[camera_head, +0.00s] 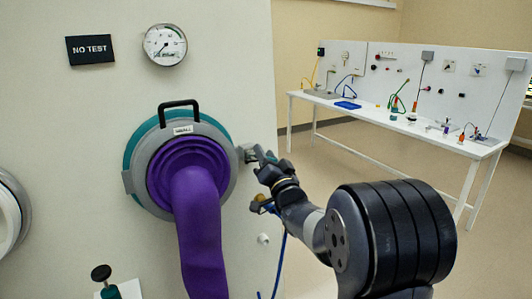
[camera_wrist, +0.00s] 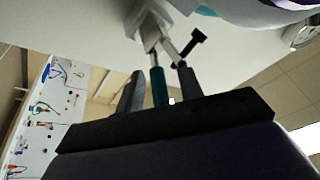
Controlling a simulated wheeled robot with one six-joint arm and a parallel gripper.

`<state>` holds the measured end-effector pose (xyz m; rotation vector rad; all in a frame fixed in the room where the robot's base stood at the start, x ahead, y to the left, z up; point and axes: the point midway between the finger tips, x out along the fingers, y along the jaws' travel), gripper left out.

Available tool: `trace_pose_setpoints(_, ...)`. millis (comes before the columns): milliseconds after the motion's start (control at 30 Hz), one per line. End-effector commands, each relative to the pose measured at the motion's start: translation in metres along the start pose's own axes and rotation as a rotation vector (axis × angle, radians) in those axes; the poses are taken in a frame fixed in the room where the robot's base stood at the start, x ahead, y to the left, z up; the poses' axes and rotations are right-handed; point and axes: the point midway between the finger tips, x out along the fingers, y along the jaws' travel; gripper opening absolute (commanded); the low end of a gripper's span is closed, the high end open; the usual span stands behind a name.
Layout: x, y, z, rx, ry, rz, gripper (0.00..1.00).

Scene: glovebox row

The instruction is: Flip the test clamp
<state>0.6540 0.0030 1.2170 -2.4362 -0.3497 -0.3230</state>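The test clamp (camera_head: 246,153) is a small metal clamp on the wall at the right edge of the round glove port (camera_head: 134,163). In the wrist view its metal bracket (camera_wrist: 150,30), a black-tipped rod (camera_wrist: 191,47) and a teal handle (camera_wrist: 158,88) show. My gripper (camera_head: 262,157) is right beside the clamp. In the wrist view my gripper (camera_wrist: 160,73) is open, with one finger on each side of the teal handle. Gaps show between handle and fingers. The handle's lower end is hidden behind the gripper body.
A purple glove (camera_head: 198,225) hangs from the port. Above are a black handle (camera_head: 178,104), a "NO TEST" sign (camera_head: 90,50) and a gauge (camera_head: 165,44). A black-knobbed teal fitting (camera_head: 102,273) stands lower left. A white bench (camera_head: 385,125) is at the back right, with open floor before it.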

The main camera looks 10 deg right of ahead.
Motion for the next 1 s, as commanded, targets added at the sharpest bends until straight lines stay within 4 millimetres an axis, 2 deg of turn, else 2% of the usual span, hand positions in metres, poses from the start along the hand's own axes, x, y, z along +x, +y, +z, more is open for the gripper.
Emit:
trace_pose_setpoints(300,0.0020,0.0002,0.0002,0.000,0.000,0.001,0.34)
trace_pose_setpoints(700,0.0018,0.0002,0.0000,0.000,0.000,0.001,0.01)
trace_pose_setpoints(1000,0.0018,0.0002,-0.0001,0.000,0.000,0.001,0.00)
